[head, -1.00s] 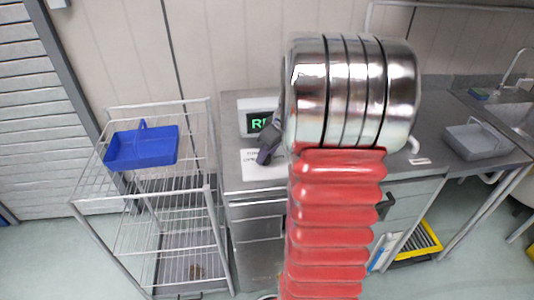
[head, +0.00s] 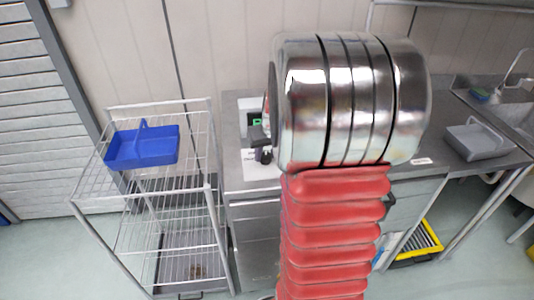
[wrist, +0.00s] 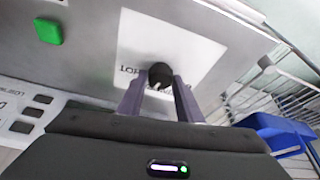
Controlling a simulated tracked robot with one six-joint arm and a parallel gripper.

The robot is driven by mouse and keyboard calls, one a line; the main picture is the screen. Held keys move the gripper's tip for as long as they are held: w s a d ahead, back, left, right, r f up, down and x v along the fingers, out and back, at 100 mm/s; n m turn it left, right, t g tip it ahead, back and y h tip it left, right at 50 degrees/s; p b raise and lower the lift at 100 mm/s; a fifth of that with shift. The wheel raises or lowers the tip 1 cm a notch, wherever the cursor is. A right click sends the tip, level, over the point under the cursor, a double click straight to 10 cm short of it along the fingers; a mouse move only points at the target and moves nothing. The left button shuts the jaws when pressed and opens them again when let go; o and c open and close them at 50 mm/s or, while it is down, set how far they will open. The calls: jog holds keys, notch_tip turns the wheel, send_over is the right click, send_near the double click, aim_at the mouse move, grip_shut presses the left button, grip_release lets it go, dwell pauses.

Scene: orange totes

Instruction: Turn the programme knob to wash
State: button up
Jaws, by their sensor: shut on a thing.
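The black round programme knob (wrist: 160,74) sits on a white label plate (wrist: 186,46) in the wrist view, with a pale pointer mark on its face. My gripper (wrist: 158,84) has its two grey-purple fingers on either side of the knob, closed on it. Lettering beside the knob is partly hidden, so I cannot tell which setting the pointer marks. In the head view my gripper (head: 262,155) is at the white label (head: 257,172) on the counter, and the knob is hidden behind it.
A green button (wrist: 48,31) and several dark buttons (wrist: 31,113) are on the panel. A wire rack (head: 150,190) with a blue tray (head: 142,148) stands left of the counter. A grey tub (head: 476,142) sits at the right near the sink.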

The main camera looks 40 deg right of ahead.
jog(key=shift+a+m+h, duration=0.1)
jog(key=shift+m+h, duration=0.2)
jog(key=shift+m, duration=0.6)
jog(key=o, duration=1)
jog(key=shift+r, duration=0.1)
jog(key=v, duration=1.3)
jog(key=shift+a+r, duration=0.15)
jog(key=shift+r, duration=0.15)
